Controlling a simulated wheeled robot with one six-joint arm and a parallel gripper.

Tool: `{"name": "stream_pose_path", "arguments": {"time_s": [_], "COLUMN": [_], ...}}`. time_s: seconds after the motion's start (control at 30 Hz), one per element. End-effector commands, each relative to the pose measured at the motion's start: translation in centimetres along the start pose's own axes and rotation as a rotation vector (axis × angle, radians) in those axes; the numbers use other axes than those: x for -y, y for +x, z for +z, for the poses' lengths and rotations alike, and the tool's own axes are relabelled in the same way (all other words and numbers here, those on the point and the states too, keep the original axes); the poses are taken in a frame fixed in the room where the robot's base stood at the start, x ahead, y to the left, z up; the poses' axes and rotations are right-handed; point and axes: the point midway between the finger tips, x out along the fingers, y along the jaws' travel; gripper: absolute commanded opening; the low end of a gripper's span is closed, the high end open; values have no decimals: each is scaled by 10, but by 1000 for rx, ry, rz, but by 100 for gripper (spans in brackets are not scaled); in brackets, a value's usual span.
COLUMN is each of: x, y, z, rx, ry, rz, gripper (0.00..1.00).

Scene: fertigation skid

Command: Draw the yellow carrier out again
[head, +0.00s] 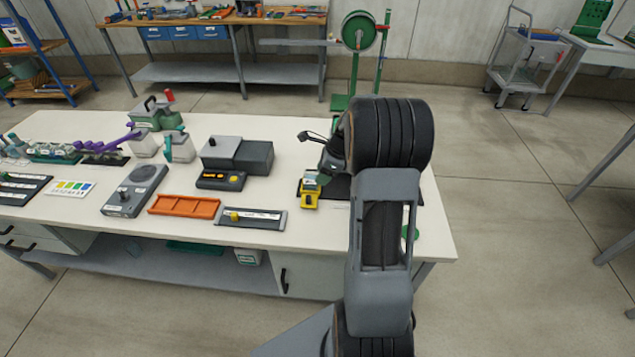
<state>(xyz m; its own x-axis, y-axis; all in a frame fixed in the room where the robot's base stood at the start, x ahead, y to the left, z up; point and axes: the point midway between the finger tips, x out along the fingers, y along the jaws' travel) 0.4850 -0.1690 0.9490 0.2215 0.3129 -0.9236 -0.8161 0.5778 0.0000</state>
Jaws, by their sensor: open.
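The yellow carrier (309,198) is at the right part of the white bench, just left of my arm. A small green and pale block shows at its far end. Beside it is a dark flat base (338,188), mostly hidden behind my arm. My gripper (322,172) is small in this view, open, just above and beyond the carrier's far end. My arm hides part of it. I cannot tell whether the fingers touch the carrier or how deep the carrier sits in anything.
Left of the carrier on the bench (440,245) are a grey-black box (238,154), a device with a yellow-lit display (220,180), an orange tray (185,206) and a slide panel (252,218). Bottles and purple-handled parts stand farther left. The bench's right front corner is mostly clear.

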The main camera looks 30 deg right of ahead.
Motion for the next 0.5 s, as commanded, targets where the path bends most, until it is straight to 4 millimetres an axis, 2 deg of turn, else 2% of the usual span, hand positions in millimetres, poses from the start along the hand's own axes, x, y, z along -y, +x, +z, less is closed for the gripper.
{"name": "stream_pose_path", "arguments": {"time_s": [0.2,0.5], "x": [0,0], "y": [-14,-16], "z": [0,0], "rx": [0,0], "ry": [1,0], "rz": [-1,0], "gripper": [47,47]}}
